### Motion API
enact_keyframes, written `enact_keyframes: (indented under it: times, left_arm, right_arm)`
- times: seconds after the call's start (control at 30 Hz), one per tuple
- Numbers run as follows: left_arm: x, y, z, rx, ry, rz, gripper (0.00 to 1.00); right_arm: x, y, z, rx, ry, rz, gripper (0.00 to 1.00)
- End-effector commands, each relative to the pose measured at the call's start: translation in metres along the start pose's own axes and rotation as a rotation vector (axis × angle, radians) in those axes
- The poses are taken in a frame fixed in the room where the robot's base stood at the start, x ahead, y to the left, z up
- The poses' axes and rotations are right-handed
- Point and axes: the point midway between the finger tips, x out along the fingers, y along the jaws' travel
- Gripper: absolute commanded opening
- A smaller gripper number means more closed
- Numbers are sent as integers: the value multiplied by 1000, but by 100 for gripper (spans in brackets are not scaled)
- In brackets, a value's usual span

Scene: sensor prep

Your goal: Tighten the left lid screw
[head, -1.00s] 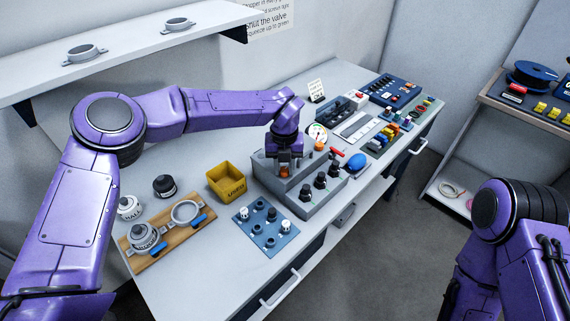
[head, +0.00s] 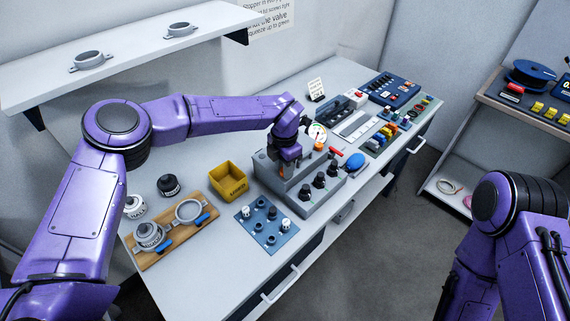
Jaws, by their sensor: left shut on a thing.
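The grey box (head: 298,199) with several black knobs on its front stands in the middle of the bench. The left lid screw (head: 281,171), orange, is on its top, mostly hidden by my gripper. My left gripper (head: 285,168) points down over it and is shut on it. A second orange screw (head: 319,146) stands clear on the box further right, near a round white gauge (head: 317,132). My right arm shows at the right edge, but its gripper is out of the picture.
A yellow bin (head: 228,180) and a blue plate with small fittings (head: 251,239) stand left of the box. A wooden board (head: 149,262) with grey clamps is at the front left. A red-handled valve and blue bulb (head: 355,161) are right of the box.

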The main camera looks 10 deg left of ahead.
Motion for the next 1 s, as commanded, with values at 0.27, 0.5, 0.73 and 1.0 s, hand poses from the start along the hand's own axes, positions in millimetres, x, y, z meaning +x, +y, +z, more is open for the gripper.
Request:
enact_keyframes:
  times: [0.27, 0.5, 0.73, 1.0]
  left_arm:
    - [-1, -1, -1, 261, 2, -3, 0]
    - [-1, 0, 0, 474, 1, -2, 0]
    - [0, 0, 0, 633, 1, -2, 0]
    - [0, -1, 0, 742, 1, -3, 0]
  right_arm:
    - [-9, 1, -4, 0, 0, 0, 43]
    - [-14, 1, -6, 0, 0, 0, 43]
    - [-18, 2, -7, 0, 0, 0, 43]
    - [-20, 2, -8, 0, 0, 0, 43]
